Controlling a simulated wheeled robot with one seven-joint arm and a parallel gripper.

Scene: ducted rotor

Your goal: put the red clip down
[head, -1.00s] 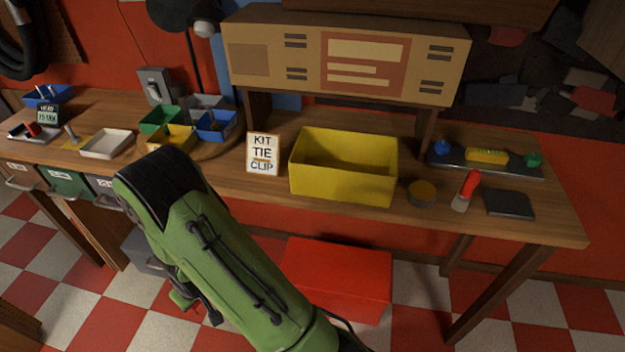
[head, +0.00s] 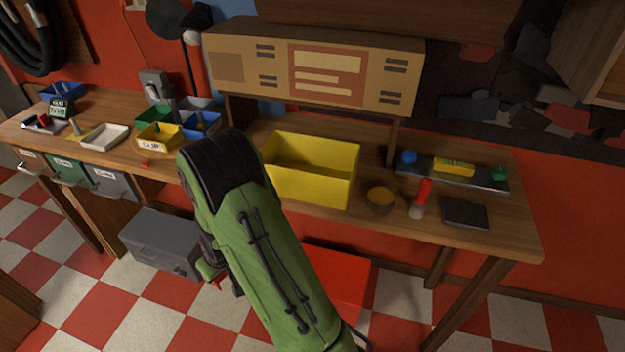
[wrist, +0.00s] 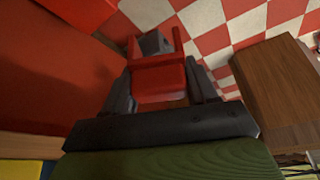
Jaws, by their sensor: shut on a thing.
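The red clip (wrist: 160,80) is between the two dark fingers of my gripper (wrist: 159,72) in the wrist view. The fingers are shut on it, and its two prongs point away from me. It is held in the air, with the checkered floor behind it. In the head view my green and black arm hides most of the gripper; a bit of red shows beside the arm's lower left side, but I cannot tell whether it is the clip. The yellow kit box (head: 318,188) stands on the workbench (head: 470,235) right of my arm.
A yellow bin labelled CLIP (head: 150,146) stands with other bins at the bench's left. A small red piece (head: 145,164) lies near the front edge. A white tray (head: 104,137) is further left. A grey cabinet (head: 160,245) and red box (head: 345,275) are on the floor.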

